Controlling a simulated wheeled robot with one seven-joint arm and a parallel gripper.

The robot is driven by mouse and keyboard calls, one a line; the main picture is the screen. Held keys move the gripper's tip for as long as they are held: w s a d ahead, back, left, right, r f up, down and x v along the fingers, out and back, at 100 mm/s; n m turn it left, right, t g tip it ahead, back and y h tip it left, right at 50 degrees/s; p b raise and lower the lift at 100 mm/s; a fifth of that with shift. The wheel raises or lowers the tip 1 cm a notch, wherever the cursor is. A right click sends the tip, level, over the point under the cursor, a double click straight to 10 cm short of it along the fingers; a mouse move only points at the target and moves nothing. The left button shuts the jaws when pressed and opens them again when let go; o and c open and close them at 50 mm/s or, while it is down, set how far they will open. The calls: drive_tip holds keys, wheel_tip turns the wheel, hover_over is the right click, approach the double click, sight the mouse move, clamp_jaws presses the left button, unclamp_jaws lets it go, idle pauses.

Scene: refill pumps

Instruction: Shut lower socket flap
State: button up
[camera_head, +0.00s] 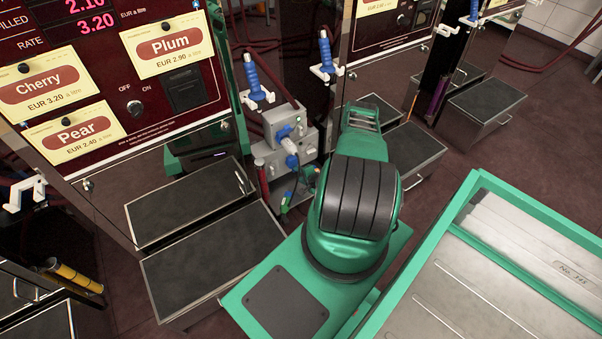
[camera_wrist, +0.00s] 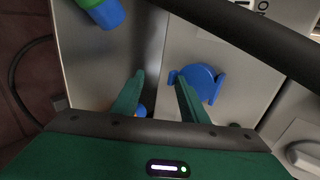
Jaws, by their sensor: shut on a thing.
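The grey socket box (camera_head: 283,140) stands between the pumps in the head view, with an upper blue flap (camera_head: 283,131) and a lower blue flap (camera_head: 291,161). In the wrist view a round blue flap (camera_wrist: 203,80) with two side lugs lies against the grey face, partly covered by a finger. I cannot tell which flap it is. My gripper (camera_wrist: 159,76) is at the box, one finger across this flap's left side. A small blue piece (camera_wrist: 141,110) shows low between the fingers. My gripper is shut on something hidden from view.
A green and blue connector (camera_wrist: 101,12) is at the wrist view's top left. A dark bar (camera_wrist: 245,40) crosses the upper right. Blue-handled nozzles (camera_head: 258,78) hang above the box. Black-topped steps (camera_head: 215,260) stand in front of the pumps.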

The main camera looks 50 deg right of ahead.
drive_tip(key=shift+w+a+f, duration=0.1)
drive_tip(key=shift+a+f, duration=0.05)
drive_tip(key=shift+a, duration=0.2)
drive_tip(key=v, duration=1.1)
drive_tip(key=shift+d, duration=0.3)
drive_tip(key=shift+d+r, duration=0.1)
drive_tip(key=shift+r, duration=0.2)
clamp_jaws()
drive_tip(key=s+a+r+g, duration=0.1)
drive_tip(key=s+a+r, duration=0.1)
drive_tip(key=s+r, duration=0.45)
drive_tip(key=r+x, duration=0.1)
drive_tip(key=x, duration=1.3)
drive_tip(key=shift+w, duration=0.45)
